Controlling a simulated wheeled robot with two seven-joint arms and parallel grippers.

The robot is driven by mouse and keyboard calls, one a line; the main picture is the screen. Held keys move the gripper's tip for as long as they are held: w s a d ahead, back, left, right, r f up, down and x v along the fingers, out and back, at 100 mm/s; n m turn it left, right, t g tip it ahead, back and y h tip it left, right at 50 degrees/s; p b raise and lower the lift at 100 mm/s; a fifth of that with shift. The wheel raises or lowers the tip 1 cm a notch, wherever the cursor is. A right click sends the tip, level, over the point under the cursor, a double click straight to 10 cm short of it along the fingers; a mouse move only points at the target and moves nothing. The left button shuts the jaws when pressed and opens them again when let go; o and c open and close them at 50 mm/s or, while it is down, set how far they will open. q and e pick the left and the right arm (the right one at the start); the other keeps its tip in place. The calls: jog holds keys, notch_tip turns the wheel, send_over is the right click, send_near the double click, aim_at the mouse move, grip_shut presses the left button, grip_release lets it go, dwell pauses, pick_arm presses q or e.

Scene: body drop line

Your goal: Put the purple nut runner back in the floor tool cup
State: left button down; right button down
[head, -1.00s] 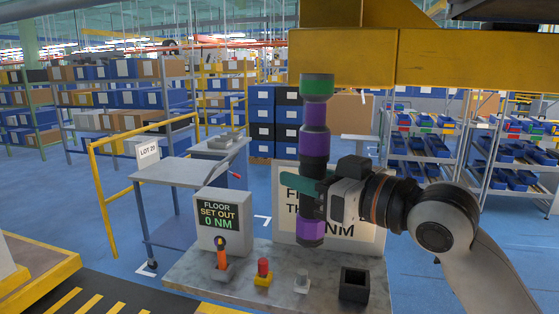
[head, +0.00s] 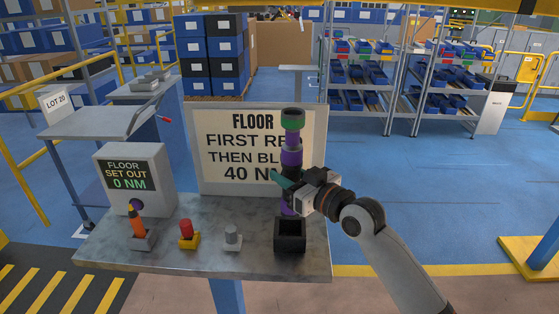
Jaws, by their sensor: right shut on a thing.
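The purple nut runner (head: 291,158) stands upright, with a green and black top, dark bands and purple sections. My right gripper (head: 283,182) is shut around its lower middle, coming from the right. The black square cup (head: 290,236) on the front right of the grey bench looks like the floor tool cup. The nut runner's lower end is just above or at the cup's opening; I cannot tell whether it is inside. My left gripper is not in view.
On the grey bench (head: 211,265) an orange tool (head: 136,220) stands in a grey holder, beside a red-topped yellow piece (head: 187,234) and a grey peg (head: 232,236). Behind stand a display box (head: 135,180) reading 0 NM and a sign (head: 222,165). Bench space left of the cup is narrow.

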jog(key=shift+s+r, duration=0.1)
jog(key=shift+r, duration=0.15)
jog(key=shift+f+b, duration=1.05)
jog(key=shift+f, duration=0.65)
